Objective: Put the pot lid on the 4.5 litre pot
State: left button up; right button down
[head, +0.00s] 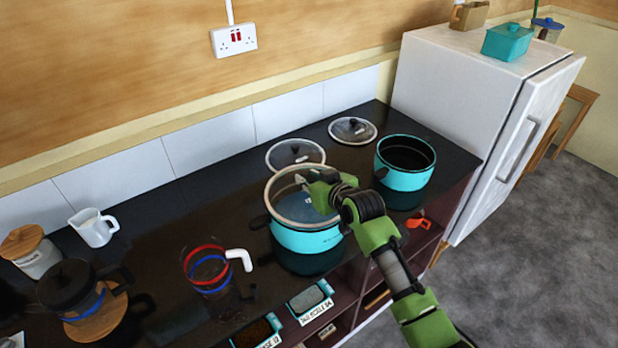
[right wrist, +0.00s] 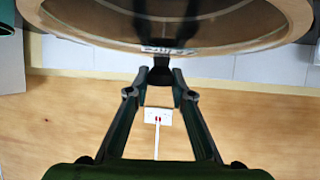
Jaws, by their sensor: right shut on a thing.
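My right gripper (head: 322,190) is shut on the black knob of a glass pot lid (head: 287,181) with a beige rim. In the right wrist view the knob (right wrist: 161,73) sits between the fingertips (right wrist: 158,80), and the lid's rim (right wrist: 110,42) fills the top. In the head view the lid is over a turquoise pot (head: 305,242) with dark handles; I cannot tell whether they touch. A second turquoise pot (head: 405,178) stands open to the right, with a dark inside. No size marking is readable on either pot. My left gripper is not in view.
Two other glass lids (head: 283,158) (head: 352,129) lie on the dark counter behind the pots. A striped glass jug (head: 207,270), a white jug (head: 94,230) and a black coffee pot (head: 68,287) stand left. A white fridge (head: 460,100) bounds the right side.

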jog(key=shift+f+b, duration=0.3)
jog(key=shift+f, duration=0.25)
dwell(0.4)
jog(key=c, duration=1.7)
grip_release()
jog(key=shift+f, duration=0.15)
jog(key=v, duration=1.2)
